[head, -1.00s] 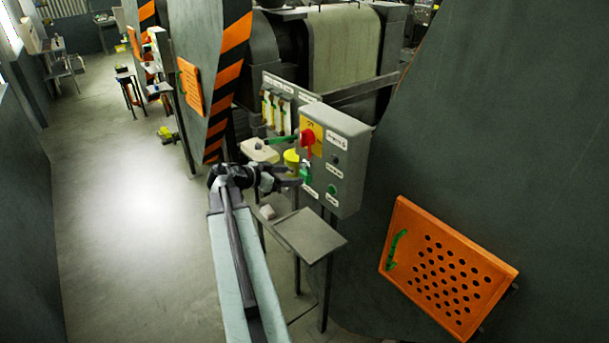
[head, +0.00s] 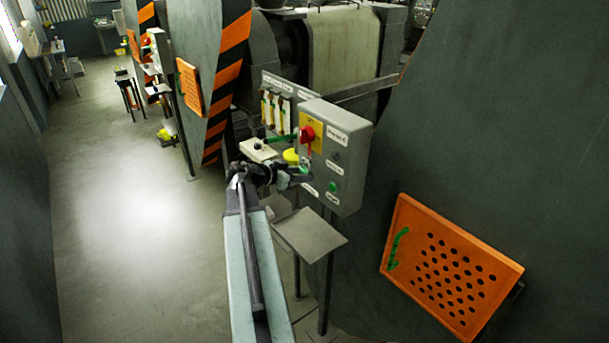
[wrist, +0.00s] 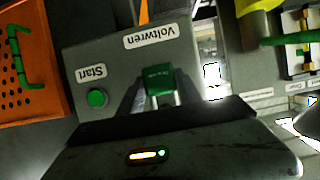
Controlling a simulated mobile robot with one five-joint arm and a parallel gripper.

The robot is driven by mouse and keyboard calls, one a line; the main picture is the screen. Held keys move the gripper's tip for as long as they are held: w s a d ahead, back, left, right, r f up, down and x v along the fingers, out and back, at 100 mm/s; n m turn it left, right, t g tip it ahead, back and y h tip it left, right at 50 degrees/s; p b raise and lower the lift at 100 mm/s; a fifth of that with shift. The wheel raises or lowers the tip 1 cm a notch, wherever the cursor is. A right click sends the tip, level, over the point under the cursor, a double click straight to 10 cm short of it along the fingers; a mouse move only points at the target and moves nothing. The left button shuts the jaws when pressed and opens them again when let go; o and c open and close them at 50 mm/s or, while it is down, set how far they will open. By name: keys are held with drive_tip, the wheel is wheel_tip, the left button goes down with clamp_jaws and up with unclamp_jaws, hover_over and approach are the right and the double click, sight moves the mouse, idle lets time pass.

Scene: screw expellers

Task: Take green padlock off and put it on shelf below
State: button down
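The green padlock (wrist: 160,80) hangs below the red switch (head: 307,133) on the front of a grey control box (head: 345,150). In the wrist view, which is upside down, its pale shackle shows beside the body of my gripper (wrist: 162,88). The dark fingers stand on either side of the padlock, very close to it. I cannot tell whether they press on it. In the head view my gripper (head: 303,175) is at the padlock, and the fingers partly cover it. The grey shelf (head: 309,236) stands below the box and looks empty.
A yellow part (head: 290,156) sticks out just left of the padlock. A green start button (wrist: 97,97) is on the box. An orange perforated panel (head: 450,265) is on the dark machine wall at right. Open floor (head: 140,220) lies at left.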

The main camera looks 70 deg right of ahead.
drive_tip(key=shift+r+p, duration=0.7)
drive_tip(key=shift+p, duration=0.05)
drive_tip(key=shift+w+a+r, duration=0.15)
drive_tip(key=shift+w+a, duration=0.05)
drive_tip(key=shift+a, duration=0.1)
drive_tip(key=w+a, duration=0.9)
drive_tip(key=a, duration=0.5)
drive_tip(key=shift+w+a, duration=0.2)
drive_tip(key=shift+a, duration=0.1)
drive_tip(key=w+a, duration=0.4)
drive_tip(key=a, duration=0.2)
drive_tip(key=shift+a, duration=0.15)
